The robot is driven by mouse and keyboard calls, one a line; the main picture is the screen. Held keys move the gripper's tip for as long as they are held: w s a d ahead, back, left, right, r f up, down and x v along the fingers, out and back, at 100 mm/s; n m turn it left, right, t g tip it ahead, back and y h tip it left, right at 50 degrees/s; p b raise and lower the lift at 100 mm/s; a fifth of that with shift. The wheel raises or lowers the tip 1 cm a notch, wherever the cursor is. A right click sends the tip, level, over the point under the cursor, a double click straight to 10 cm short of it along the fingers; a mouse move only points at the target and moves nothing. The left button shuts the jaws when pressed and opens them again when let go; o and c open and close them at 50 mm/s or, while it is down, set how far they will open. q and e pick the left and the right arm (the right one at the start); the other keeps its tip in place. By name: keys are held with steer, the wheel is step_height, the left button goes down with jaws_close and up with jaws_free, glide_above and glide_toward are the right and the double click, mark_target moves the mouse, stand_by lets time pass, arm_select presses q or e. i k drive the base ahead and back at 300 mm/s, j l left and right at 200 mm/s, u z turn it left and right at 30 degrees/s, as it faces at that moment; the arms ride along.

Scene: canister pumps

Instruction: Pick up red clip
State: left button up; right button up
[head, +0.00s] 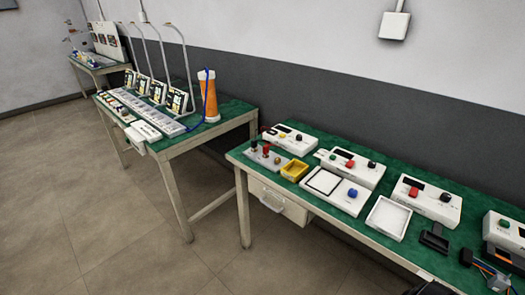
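I cannot single out a red clip with certainty at this size. Small red parts show on the near green-topped table (262,175). A red knob-like piece (266,149) stands upright on a small grey block at its left end. A red piece (350,163) sits on a white device, and another red piece (413,191) sits on the white device to its right. Neither of my grippers can be made out in the head view.
A yellow tray (294,170) and a white tray (388,217) lie near the table's front edge. A black holder (435,240) and wires (484,267) are at the right. Another table (228,121) with an orange canister (207,95) stands behind. The floor at left is clear.

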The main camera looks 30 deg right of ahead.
mark_target(266, 148)
steer(key=i+l+z, duration=0.15)
steer(key=i, duration=0.25)
steer(key=i+l+z, duration=0.25)
steer(key=i, duration=0.5)
steer(key=l, duration=0.1)
